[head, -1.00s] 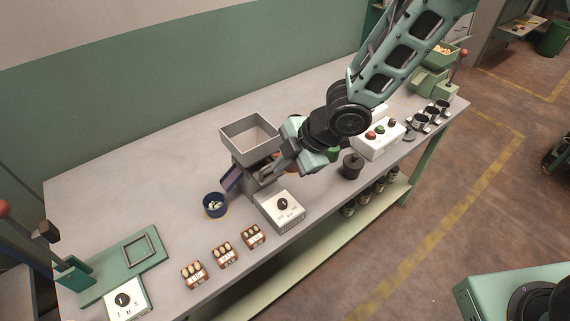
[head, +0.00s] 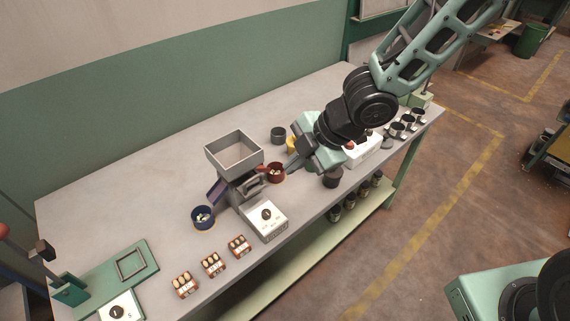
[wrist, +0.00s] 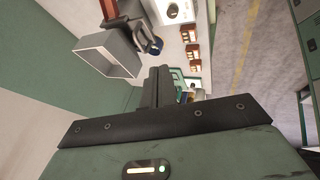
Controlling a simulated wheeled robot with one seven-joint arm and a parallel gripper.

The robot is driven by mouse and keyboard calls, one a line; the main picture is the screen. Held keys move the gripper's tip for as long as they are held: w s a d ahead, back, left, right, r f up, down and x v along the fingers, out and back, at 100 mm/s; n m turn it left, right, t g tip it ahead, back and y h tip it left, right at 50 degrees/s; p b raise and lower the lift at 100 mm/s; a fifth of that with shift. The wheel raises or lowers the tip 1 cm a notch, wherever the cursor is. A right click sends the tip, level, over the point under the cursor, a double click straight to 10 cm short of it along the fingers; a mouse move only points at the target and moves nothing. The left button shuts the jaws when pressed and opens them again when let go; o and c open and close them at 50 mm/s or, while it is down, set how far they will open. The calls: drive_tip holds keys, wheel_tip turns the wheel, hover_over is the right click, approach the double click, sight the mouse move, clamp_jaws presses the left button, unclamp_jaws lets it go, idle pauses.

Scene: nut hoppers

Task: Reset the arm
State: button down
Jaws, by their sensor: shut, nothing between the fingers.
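My gripper (head: 291,166) is above the bench, to the right of the grey hopper (head: 234,150), with its fingers pointing left toward it. In the wrist view my gripper (wrist: 158,72) shows its two dark fingers together, with nothing seen between them. The hopper's square tray shows at the upper left of the wrist view (wrist: 106,56). A reddish-brown cup (head: 276,174) with pale contents stands beside the hopper, close below the fingertips. Whether the fingers touch it cannot be told.
A dial box (head: 265,219) and several small nut crates (head: 212,264) line the front. A dark grey cup (head: 278,135), a yellow item (head: 291,146) and a dark pot (head: 332,178) stand near my arm. The bench's left back (head: 120,185) is clear.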

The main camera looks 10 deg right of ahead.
drive_tip(key=shift+d+r, duration=0.15)
drive_tip(key=shift+r, duration=0.1)
drive_tip(key=s+d+r+m+g+h+b, duration=0.1)
drive_tip(key=s+d+r+m+h+b, duration=0.1)
drive_tip(key=s+m, duration=0.6)
drive_tip(key=s+d+r+m+g+h+b, duration=0.1)
drive_tip(key=s+d+r+m+h, duration=0.3)
drive_tip(key=s+m, duration=0.4)
drive_tip(key=s+d+b, duration=0.1)
drive_tip(key=s, duration=0.2)
drive_tip(key=shift+s, duration=0.3)
drive_tip(key=shift+r, duration=0.1)
